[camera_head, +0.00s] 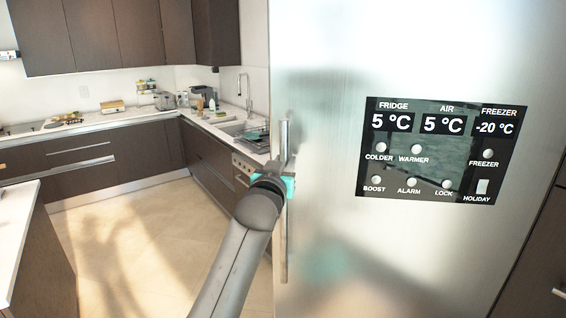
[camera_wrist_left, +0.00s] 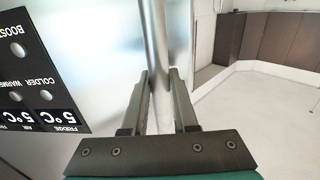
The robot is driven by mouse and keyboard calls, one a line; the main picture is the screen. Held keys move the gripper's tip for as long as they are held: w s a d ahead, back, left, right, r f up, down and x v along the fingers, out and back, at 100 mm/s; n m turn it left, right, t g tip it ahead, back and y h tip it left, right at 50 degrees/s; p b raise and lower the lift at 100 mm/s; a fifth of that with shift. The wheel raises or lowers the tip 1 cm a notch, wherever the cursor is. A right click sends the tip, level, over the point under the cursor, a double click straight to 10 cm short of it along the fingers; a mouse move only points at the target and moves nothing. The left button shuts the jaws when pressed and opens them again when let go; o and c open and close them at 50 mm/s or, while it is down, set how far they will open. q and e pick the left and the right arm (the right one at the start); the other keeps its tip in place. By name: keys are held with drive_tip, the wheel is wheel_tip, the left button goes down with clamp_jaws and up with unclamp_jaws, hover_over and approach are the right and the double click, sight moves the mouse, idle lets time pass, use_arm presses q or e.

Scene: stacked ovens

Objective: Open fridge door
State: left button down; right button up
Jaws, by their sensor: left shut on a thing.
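The fridge door (camera_head: 330,215) is a large brushed-metal panel filling the right half of the head view, with a black control display (camera_head: 430,150) on it. Its upright bar handle (camera_head: 284,240) runs along the door's left side. My left gripper (camera_head: 283,178) is shut on the handle at about its mid-height. In the left wrist view, the handle (camera_wrist_left: 155,40) passes between the two dark fingers of the gripper (camera_wrist_left: 160,85). I see no fridge interior, and I cannot tell whether the door stands slightly ajar. My right gripper is not in view.
A dark counter with a white top (camera_head: 100,123) and a sink lies behind, left of the fridge. A white-topped island (camera_head: 18,225) stands at the lower left. The tiled floor (camera_head: 140,250) between them is clear. Dark cabinetry (camera_head: 540,260) borders the fridge on the right.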

use_arm(q)
drive_tip(key=shift+s, duration=0.1)
idle(0.3)
drive_tip(key=c, duration=0.7)
unclamp_jaws()
drive_tip(key=s, duration=0.5)
drive_tip(key=s+a+b, duration=0.1)
drive_tip(key=s, duration=0.4)
drive_tip(key=s+a, duration=0.1)
drive_tip(key=s, duration=0.4)
drive_tip(key=shift+a, duration=0.15)
